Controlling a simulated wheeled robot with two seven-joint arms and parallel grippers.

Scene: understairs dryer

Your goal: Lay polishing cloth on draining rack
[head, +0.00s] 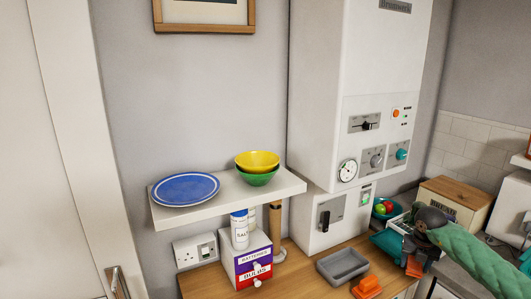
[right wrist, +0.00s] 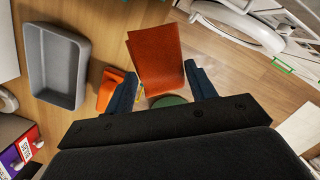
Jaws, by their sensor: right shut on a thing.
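A rust-orange cloth, which I take for the polishing cloth, hangs between the fingers of my right gripper (right wrist: 162,86) in the right wrist view; the cloth (right wrist: 157,55) is creased down its middle. In the head view my right gripper (head: 414,250) is at the lower right, over the wooden counter, with the cloth (head: 413,267) below it. The gripper is shut on the cloth. A pale rack-like frame (head: 400,223) shows behind my right arm, partly hidden; I cannot tell for sure that it is the draining rack. My left gripper is out of view.
A grey tray (head: 342,264) and an orange object (head: 366,287) lie on the counter (head: 315,289). A batteries-and-bulbs box (head: 247,268) stands left of them. A shelf (head: 225,203) above holds a blue plate (head: 185,189) and stacked bowls (head: 257,162). A white boiler (head: 350,60) overhangs the counter's back.

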